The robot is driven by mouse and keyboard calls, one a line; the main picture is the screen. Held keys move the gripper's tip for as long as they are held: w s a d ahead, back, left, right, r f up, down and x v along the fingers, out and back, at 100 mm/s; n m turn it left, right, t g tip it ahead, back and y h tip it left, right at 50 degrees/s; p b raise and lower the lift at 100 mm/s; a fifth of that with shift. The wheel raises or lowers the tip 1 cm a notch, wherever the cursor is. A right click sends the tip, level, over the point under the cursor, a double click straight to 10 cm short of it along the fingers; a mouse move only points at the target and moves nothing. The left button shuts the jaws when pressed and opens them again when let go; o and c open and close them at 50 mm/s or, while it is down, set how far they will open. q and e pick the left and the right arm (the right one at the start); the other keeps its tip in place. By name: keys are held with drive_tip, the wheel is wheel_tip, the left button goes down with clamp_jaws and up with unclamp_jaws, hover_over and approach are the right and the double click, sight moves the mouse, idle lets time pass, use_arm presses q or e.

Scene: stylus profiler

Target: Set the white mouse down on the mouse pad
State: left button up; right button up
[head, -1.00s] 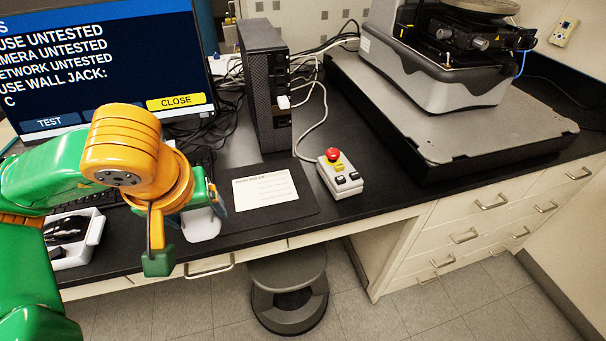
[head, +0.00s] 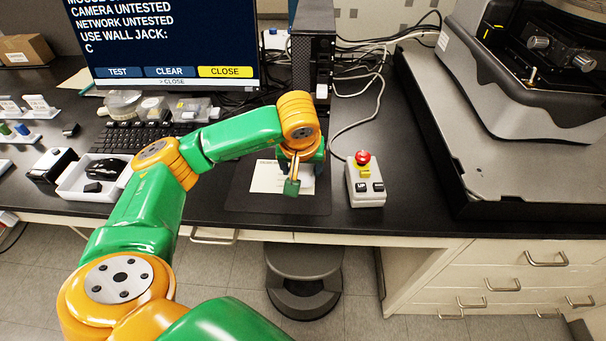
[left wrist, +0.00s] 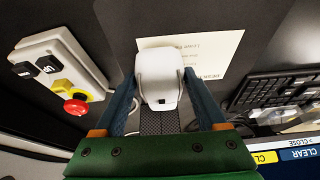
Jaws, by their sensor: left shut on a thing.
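The white mouse (left wrist: 159,75) is between the two blue fingers of my left gripper (left wrist: 160,98) in the left wrist view. My left gripper (head: 297,182) is shut on it. In the head view the gripper is over the right part of the dark mouse pad (head: 250,203) and mostly hides the mouse. A printed white card (head: 266,178) lies on the pad, and it shows beyond the mouse in the left wrist view (left wrist: 207,50). I cannot tell whether the mouse touches the pad. My right gripper is not in view.
A control box with a red button (head: 364,177) stands just right of the pad. A black computer tower (head: 312,50) is behind it. A keyboard (head: 135,138) and a white tray holding a black mouse (head: 72,187) are to the left. Cables run behind the box.

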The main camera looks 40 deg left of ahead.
use_arm(q)
wheel_tip(320, 180, down, 4)
drive_tip(key=shift+a+r+p, duration=0.15)
drive_tip(key=shift+r+p, duration=0.1)
drive_tip(key=shift+p, duration=0.6)
drive_tip(key=shift+w+f, duration=0.1)
drive_tip(key=shift+f, duration=0.05)
drive_tip(key=o, duration=1)
drive_tip(key=shift+f+b, duration=0.1)
drive_tip(key=shift+b, duration=0.25)
drive_tip(key=o, duration=0.4)
drive_tip(key=shift+c, duration=0.2)
